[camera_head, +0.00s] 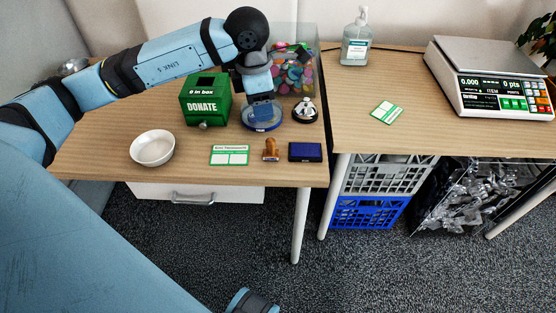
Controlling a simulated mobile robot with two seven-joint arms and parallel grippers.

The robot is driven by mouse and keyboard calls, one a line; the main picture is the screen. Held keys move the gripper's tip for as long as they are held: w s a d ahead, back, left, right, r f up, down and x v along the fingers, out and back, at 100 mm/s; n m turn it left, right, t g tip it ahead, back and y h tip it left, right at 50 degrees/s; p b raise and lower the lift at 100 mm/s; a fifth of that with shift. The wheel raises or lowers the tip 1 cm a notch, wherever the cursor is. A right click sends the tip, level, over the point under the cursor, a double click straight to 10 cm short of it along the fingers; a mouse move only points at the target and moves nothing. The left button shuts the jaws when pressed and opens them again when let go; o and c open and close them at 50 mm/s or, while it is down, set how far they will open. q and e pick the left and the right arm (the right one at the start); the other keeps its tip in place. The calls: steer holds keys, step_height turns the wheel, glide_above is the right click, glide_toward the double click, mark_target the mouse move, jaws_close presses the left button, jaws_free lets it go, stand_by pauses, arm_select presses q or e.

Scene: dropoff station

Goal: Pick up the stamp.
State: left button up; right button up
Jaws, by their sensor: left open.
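The stamp (270,149) has a brown wooden handle and stands upright near the front edge of the left wooden table (100,150). A dark blue ink pad (305,152) lies just right of it. A green and white card (230,155) lies to its left. My left gripper (262,104) points down behind the stamp, over a round blue dish (263,126), apart from the stamp. It is open; its fingertips are hard to make out.
A green donate box (205,103), a white bowl (153,148), a silver bell (305,111) and a clear bin (309,45) of colorful pieces share the table. The right table holds a sanitizer bottle (356,40), another card (387,111) and a scale (490,85).

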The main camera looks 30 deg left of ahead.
mark_target(270, 140)
arm_select(q)
steer(key=f, duration=0.2)
steer(key=f+b, duration=0.1)
steer(key=f, duration=0.5)
steer(key=shift+w+d, duration=0.35)
steer(key=f, duration=0.1)
steer(key=f+b, duration=0.1)
steer(key=f, duration=0.1)
steer(key=shift+w+d+f, duration=0.1)
steer(key=shift+d+f, duration=0.1)
steer(key=shift+f, duration=0.1)
steer(key=shift+w+f, duration=0.1)
steer(key=shift+f, duration=0.4)
steer(key=c, duration=1)
arm_select(e)
steer(key=shift+w+a+r+t+y, duration=0.25)
steer(key=shift+w+a+r+t, duration=0.15)
steer(key=shift+r, duration=0.2)
steer(key=shift+w+a+r+t+y, duration=0.3)
steer(key=shift+a+r+t, duration=0.1)
steer(key=shift+r, duration=0.15)
